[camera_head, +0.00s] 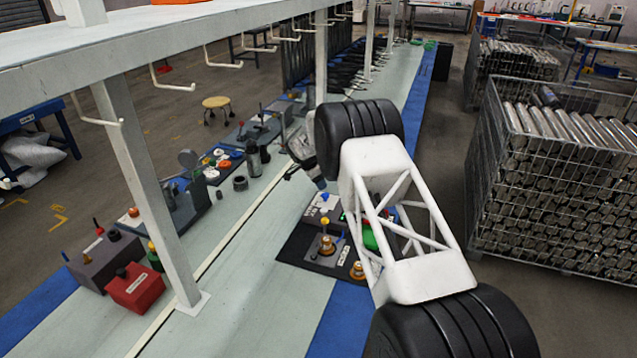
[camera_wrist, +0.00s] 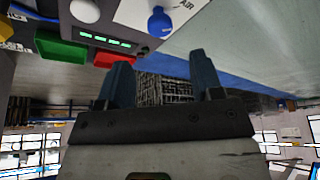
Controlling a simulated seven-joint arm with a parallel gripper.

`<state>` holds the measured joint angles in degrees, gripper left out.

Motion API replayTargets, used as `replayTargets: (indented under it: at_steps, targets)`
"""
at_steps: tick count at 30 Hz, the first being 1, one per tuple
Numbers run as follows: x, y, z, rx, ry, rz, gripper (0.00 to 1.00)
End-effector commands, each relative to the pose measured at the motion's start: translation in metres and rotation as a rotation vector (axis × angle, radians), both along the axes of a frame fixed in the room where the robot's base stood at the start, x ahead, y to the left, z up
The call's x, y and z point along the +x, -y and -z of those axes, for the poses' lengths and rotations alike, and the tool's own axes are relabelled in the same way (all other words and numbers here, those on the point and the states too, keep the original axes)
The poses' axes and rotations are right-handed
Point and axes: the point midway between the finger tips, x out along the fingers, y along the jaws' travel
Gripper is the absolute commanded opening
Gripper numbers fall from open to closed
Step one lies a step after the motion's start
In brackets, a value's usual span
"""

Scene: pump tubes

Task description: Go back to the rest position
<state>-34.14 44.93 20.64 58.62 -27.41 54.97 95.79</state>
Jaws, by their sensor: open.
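My gripper shows in the wrist view (camera_wrist: 162,82) with its two dark blue fingers spread apart and nothing between them. In the head view my white lattice arm with black joints reaches over the bench, and the gripper (camera_head: 318,182) is partly hidden behind it, above the bench. A grey control box (camera_wrist: 120,45) with a green button, a red button and a lit green display is close to the fingers in the wrist view. A blue knob (camera_wrist: 160,22) on a white labelled panel is beside it. I cannot tell the exact clearance.
A dark board (camera_head: 310,255) with brass fittings lies on the bench below my arm. A red box (camera_head: 135,287) and small fixtures stand at left. A white shelf post (camera_head: 145,190) with hooks above rises from the bench. A wire cage (camera_head: 560,180) of metal tubes stands at right.

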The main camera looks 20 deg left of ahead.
Motion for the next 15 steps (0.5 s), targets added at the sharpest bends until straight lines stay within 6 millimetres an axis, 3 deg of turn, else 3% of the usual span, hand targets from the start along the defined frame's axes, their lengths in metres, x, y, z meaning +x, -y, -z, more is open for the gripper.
replayTargets:
  at_steps: [9, 15]
  targets:
    - [0.000, 0.002, -0.003, 0.000, -0.001, -0.001, 0.60]
    - [-0.001, 0.017, -0.023, 0.002, -0.008, -0.012, 0.60]
